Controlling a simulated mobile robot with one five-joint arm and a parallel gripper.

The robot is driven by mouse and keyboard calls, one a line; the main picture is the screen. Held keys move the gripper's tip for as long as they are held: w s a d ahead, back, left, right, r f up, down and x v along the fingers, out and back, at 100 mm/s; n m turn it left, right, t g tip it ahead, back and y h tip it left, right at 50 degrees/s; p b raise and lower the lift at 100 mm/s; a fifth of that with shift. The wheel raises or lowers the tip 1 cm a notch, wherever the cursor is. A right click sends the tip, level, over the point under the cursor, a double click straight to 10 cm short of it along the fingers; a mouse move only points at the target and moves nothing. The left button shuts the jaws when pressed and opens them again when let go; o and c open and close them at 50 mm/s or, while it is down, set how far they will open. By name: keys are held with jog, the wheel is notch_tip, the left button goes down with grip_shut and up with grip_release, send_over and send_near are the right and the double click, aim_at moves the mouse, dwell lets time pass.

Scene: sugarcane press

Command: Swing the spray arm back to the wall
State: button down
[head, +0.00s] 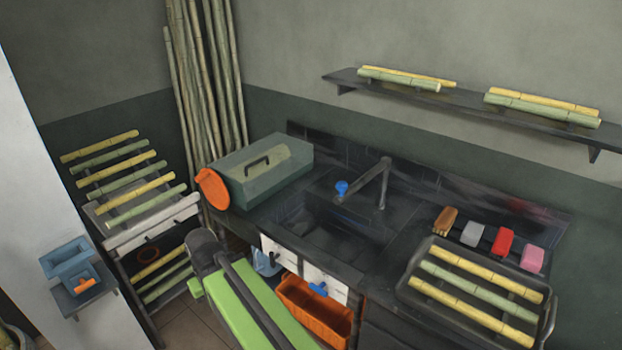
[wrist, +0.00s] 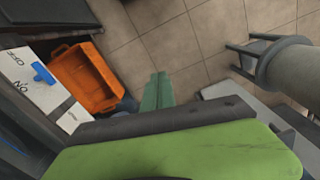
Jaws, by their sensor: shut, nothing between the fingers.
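The spray arm (head: 364,185) is a dark pipe rising from the back of the sink. It bends at the top and reaches left and forward over the dark sink basin (head: 318,228), away from the tiled wall strip behind. A blue nozzle (head: 341,187) is at its free end. My gripper (head: 195,287) is low and left of the sink, in front of the counter, well apart from the spray arm. In the wrist view its green fingers (wrist: 159,76) are together with nothing between them, over the floor. The spray arm is not visible in the wrist view.
A grey-green box (head: 262,165) with an orange disc (head: 213,189) stands left of the sink. Sponges, brushes and a cane tray (head: 548,325) are on the right. White panels and an orange bin (head: 303,306) are below; the bin also shows in the wrist view (wrist: 108,76).

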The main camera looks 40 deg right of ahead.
jog(key=d+r+m+t+y+p, duration=0.1)
jog(key=d+r+m+t+y, duration=0.3)
jog(key=d, duration=1.1)
jog(key=d+r+m+t+y, duration=0.35)
jog(key=d+r+m, duration=0.2)
jog(key=d, duration=0.95)
jog(key=s+d+r+m+t+h, duration=0.1)
jog(key=s+d+r+m+t, duration=0.15)
jog(key=s+d+r, duration=0.35)
jog(key=s+d+r+m+t, duration=0.1)
jog(key=s+d+r+t, duration=0.3)
jog(key=d, duration=0.5)
jog(key=s+d+r+m+t+h, duration=0.1)
jog(key=s+d+r+t, duration=0.15)
jog(key=s+d, duration=0.4)
jog(key=b+x, duration=0.1)
jog(key=x, duration=1.3)
jog(key=shift+f+g, duration=0.3)
jog(key=shift+g, duration=0.15)
